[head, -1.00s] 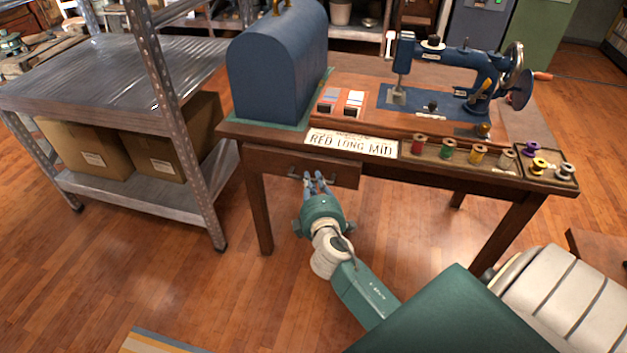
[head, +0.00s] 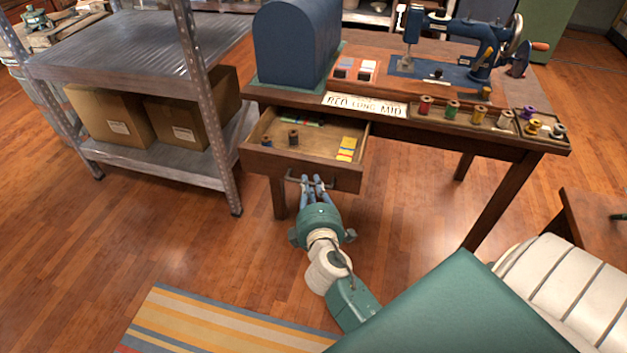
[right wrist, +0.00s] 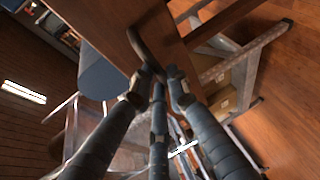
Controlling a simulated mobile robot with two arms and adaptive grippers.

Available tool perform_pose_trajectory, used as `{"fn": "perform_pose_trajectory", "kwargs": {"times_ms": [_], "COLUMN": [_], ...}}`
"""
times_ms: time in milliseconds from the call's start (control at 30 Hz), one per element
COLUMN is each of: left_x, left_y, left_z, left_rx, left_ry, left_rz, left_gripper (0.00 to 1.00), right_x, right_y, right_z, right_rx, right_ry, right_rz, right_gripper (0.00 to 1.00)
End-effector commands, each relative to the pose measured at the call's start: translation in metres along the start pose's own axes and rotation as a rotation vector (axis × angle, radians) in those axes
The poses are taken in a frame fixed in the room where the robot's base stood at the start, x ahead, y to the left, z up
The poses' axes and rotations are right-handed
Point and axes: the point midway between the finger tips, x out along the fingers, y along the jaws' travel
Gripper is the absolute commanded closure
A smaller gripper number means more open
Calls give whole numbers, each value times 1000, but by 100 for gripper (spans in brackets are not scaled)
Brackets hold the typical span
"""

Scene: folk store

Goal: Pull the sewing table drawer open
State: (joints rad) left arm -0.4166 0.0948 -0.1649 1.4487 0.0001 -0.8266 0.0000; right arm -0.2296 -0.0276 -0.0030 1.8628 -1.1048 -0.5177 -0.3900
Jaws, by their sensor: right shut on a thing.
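The sewing table (head: 440,130) is dark wood, and its drawer (head: 268,163) stands pulled out at the left of its front. Inside the drawer lie dark spools (head: 293,136) and a yellow, red and blue packet (head: 347,148). My right gripper (head: 311,181) is shut on the drawer's metal handle (head: 290,178) at the drawer front. In the right wrist view the fingers (right wrist: 158,85) close around the curved handle (right wrist: 146,50) against the wooden drawer front (right wrist: 115,25). My left gripper is not in view.
A metal shelf (head: 130,50) with cardboard boxes (head: 105,115) stands left of the table. On the table are a blue sewing machine (head: 470,45), a blue domed case (head: 292,45) and thread spools (head: 452,108). A striped rug (head: 200,325) lies in front; wooden floor (head: 400,210) is clear nearby.

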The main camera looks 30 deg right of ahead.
Motion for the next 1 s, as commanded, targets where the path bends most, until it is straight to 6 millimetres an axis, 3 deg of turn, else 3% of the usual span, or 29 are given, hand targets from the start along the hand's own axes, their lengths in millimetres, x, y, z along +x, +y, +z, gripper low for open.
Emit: {"fn": "perform_pose_trajectory", "kwargs": {"times_ms": [400, 433, 500, 533, 833, 1000], "left_x": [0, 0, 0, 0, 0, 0], "left_y": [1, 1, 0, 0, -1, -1], "left_z": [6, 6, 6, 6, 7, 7], "left_rx": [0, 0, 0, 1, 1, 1], "left_ry": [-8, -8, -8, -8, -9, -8], "left_rz": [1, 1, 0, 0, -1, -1], "left_gripper": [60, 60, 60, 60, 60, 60], "right_x": [-2, -2, -2, -2, -4, -24], "right_y": [-1, -1, -1, -1, -1, -2], "right_z": [0, 0, 0, 0, -1, -1], "right_rx": [-2, -2, -1, -1, 0, 1], "right_ry": [-3, -3, -3, -3, -1, -1], "right_rz": [-1, -1, -1, -1, -1, -3], "right_gripper": [100, 81, 67, 65, 65, 65]}}
